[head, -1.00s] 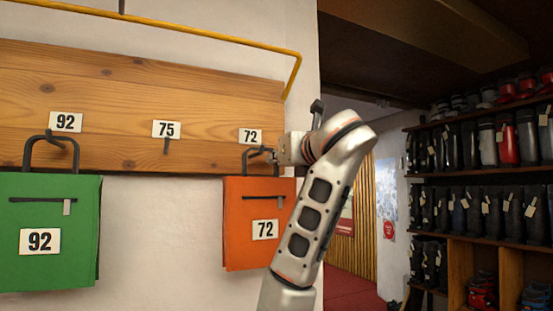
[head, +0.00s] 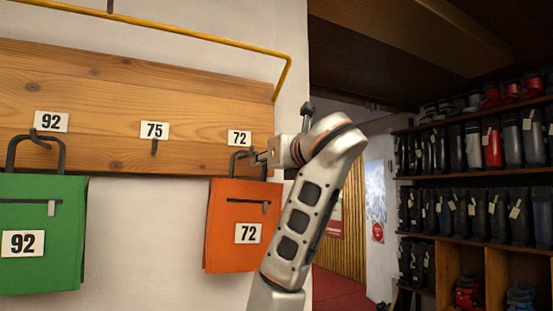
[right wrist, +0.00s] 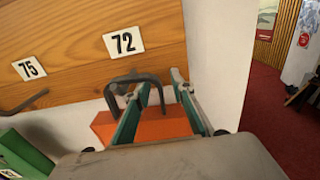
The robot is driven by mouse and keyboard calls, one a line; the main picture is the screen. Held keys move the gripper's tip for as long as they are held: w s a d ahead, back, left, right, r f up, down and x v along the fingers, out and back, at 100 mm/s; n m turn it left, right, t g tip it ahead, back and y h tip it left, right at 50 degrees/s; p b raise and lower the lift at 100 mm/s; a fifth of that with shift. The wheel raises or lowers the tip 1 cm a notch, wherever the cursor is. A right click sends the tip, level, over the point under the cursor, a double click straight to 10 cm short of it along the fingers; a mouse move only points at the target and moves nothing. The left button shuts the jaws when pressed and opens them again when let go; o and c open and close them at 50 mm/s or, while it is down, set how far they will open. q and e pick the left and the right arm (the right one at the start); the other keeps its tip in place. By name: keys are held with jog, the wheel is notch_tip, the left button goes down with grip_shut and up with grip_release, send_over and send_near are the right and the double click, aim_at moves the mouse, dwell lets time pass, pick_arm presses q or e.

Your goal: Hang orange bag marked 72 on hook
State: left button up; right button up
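The orange bag marked 72 (head: 222,238) hangs upright against the wall below the 72 label (head: 239,138). Its dark handle (right wrist: 148,78) arches at the hook (right wrist: 121,89) under that label. The handle appears to be over the hook, but the exact contact is hard to tell. My right gripper (head: 257,157) is at the handle's right side. In the right wrist view its two fingers (right wrist: 157,100) stand apart, with the handle's right side between them and orange bag below. My left gripper is not in view.
A green bag marked 92 (head: 45,270) hangs at the left. The hook under the 75 label (head: 154,147) is empty. A yellow rail (head: 200,34) runs above the wooden board (head: 100,95). Shelves of boots (head: 470,175) stand at the right, beyond a passage.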

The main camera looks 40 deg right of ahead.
jog(key=v, duration=1.1)
jog(key=shift+s+a, duration=0.15)
jog(key=shift+s, duration=0.1)
jog(key=shift+r, duration=0.15)
dwell(0.3)
notch_tip(320, 180, up, 10)
dwell(0.5)
